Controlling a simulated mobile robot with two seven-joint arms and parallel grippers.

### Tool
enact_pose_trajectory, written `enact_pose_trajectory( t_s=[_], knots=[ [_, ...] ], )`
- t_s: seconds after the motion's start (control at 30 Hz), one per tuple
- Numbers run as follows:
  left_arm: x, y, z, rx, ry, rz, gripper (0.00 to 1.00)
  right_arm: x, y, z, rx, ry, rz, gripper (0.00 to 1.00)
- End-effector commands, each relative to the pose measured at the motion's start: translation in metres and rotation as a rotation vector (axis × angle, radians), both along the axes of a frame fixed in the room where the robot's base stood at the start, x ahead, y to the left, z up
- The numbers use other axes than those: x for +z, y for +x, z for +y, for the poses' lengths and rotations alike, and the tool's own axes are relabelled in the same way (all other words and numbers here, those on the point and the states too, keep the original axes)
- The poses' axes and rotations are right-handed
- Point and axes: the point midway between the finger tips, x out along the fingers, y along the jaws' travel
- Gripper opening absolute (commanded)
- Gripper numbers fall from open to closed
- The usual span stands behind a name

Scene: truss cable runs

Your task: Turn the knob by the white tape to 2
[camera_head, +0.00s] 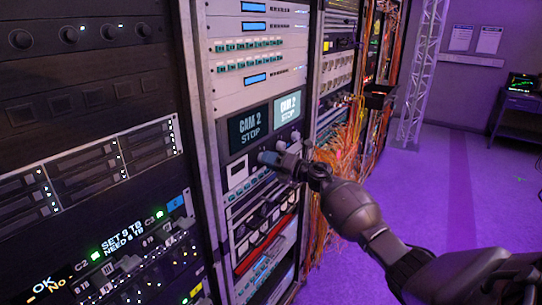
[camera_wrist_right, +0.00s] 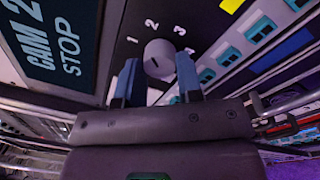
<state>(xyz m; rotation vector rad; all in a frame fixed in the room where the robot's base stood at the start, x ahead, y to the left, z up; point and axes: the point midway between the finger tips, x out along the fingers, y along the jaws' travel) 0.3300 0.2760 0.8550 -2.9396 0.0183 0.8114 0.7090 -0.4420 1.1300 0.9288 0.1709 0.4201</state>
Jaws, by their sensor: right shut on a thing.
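A pale round knob (camera_wrist_right: 158,57) sits on a dark panel in the right wrist view, with the printed digits 1, 2 and 3 around its far side. A small dark mark shows on its face; I cannot tell surely which digit it points to. My right gripper (camera_wrist_right: 158,72) has its two blue fingers on either side of the knob, shut on it. In the head view my right gripper (camera_head: 272,160) reaches the panel below the screens and hides this knob. I cannot make out the white tape for certain. My left gripper is not in view.
Two screens reading CAM 2 STOP, one dark (camera_head: 249,129) and one bright (camera_head: 288,107), are above the gripper. Another pale knob (camera_head: 295,136) is close by. Orange cables (camera_head: 345,135) hang to the right. The purple floor (camera_head: 440,195) is open.

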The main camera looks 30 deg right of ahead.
Motion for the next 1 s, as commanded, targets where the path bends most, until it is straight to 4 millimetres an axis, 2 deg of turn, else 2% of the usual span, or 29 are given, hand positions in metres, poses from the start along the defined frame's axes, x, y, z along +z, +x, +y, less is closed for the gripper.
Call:
enact_pose_trajectory(
  t_s=[0.3, 0.87, 0.9, 1.0],
  knots=[
    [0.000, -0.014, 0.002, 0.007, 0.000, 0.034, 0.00, 0.001, 0.000, -0.001, -0.003, 0.120, 0.050, 0.10],
    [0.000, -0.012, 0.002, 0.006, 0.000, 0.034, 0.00, 0.001, 0.000, -0.001, -0.002, 0.149, 0.060, 0.10],
    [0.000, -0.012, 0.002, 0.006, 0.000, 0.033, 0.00, 0.001, 0.000, -0.001, -0.002, 0.149, 0.060, 0.38],
    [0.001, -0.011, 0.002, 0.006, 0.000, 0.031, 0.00, 0.001, 0.000, -0.001, -0.002, 0.149, 0.060, 0.53]
  ],
)
